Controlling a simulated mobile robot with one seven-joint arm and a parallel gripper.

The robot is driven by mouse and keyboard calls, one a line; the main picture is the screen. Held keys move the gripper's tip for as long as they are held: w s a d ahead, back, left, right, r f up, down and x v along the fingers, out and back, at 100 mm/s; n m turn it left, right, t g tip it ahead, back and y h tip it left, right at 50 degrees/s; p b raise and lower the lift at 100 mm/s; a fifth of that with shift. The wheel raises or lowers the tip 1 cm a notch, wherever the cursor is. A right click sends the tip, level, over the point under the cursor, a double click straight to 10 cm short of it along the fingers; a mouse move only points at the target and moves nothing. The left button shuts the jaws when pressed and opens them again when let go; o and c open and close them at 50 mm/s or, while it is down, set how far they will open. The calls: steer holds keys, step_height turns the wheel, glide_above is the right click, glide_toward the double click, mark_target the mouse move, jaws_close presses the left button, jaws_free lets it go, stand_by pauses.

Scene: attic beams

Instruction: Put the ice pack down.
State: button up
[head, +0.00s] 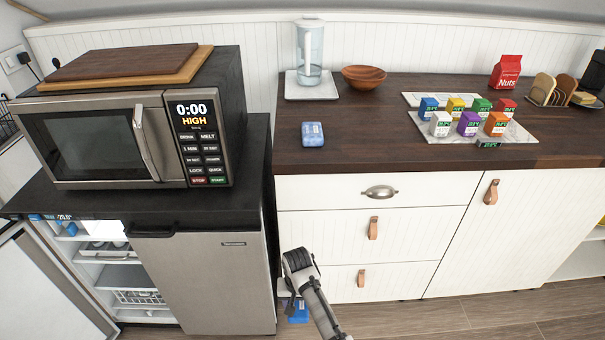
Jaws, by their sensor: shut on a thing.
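My gripper (291,298) hangs low in front of the white drawers, beside the fridge's right edge. It is shut on a blue ice pack (297,313), which shows below the wrist; my arm hides part of the pack and the fingertips. A pale blue pack-like thing (312,134) lies on the dark wooden counter (350,140), near its front left, apart from my gripper.
A microwave (120,140) stands on the small fridge (215,280), whose left door is open. A water pitcher (310,52), wooden bowl (364,77) and several coloured cartons (467,124) stand on the counter. The counter's front middle is clear.

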mark_target(302, 312)
steer(key=shift+w+a+r, duration=0.4)
steer(key=shift+r, duration=0.05)
steer(key=shift+s+d+f, duration=0.5)
steer(key=shift+s+f, duration=0.15)
steer(key=shift+s, duration=0.2)
steer(key=shift+s+d+f, duration=0.45)
steer(key=shift+s+f, duration=0.15)
steer(key=shift+s, duration=0.2)
